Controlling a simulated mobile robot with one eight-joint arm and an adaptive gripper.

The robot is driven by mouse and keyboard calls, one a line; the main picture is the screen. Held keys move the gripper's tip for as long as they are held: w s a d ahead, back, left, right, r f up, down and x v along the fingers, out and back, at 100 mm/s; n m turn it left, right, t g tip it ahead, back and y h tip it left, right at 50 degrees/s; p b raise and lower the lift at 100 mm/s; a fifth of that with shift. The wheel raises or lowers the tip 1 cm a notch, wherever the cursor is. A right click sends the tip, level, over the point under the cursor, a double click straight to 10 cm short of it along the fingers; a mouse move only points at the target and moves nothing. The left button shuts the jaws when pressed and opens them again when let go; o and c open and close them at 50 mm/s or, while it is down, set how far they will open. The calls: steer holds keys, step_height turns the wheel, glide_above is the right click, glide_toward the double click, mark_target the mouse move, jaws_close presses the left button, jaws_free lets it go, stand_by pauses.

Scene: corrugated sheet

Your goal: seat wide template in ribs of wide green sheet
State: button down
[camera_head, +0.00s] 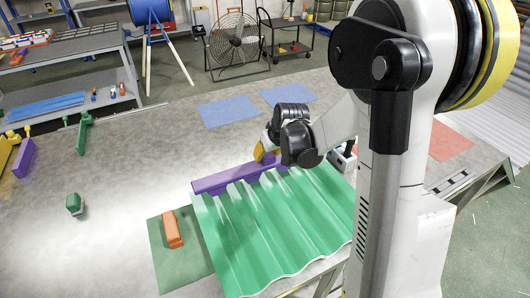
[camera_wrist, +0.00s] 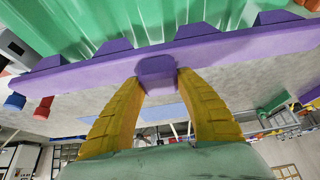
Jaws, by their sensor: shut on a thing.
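The wide green sheet (camera_head: 290,232) lies on the table with its ribs running from the far edge toward the near edge. The purple template (camera_head: 222,181) is a long bar at the sheet's far edge. In the wrist view, the template (camera_wrist: 235,50) shows several trapezoid teeth that point toward the green sheet (camera_wrist: 75,25) and overlap its end. I cannot tell whether the teeth touch the ribs or sit fully in them. My gripper (camera_wrist: 157,74) has its yellow fingers shut on the template's purple handle block. In the head view, my wrist partly hides the template's right part.
An orange block (camera_head: 172,229) lies on a green mat (camera_head: 165,265) left of the sheet. A small green block (camera_head: 74,204) and an upright green piece (camera_head: 83,134) stand farther left. Blue mats (camera_head: 228,111) lie behind. Bare table lies left of the template.

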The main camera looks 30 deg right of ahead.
step_height(320, 180, down, 9)
steer(key=b, duration=0.7)
steer(key=shift+r, duration=0.2)
steer(key=shift+f+b, duration=0.2)
steer(key=shift+b, duration=0.2)
steer(key=c, duration=0.8)
jaws_free()
steer(key=shift+r, duration=0.15)
steer(key=v, duration=1.2)
steer(key=s+a+r, duration=0.1)
steer(key=s+a, duration=0.5)
steer(key=s, duration=0.3)
steer(key=s+a+r+t, duration=0.1)
steer(key=s+a+r, duration=0.1)
steer(key=s+a, duration=0.4)
steer(key=s, duration=0.2)
steer(key=shift+s+r, duration=0.3)
steer(key=shift+s, duration=0.05)
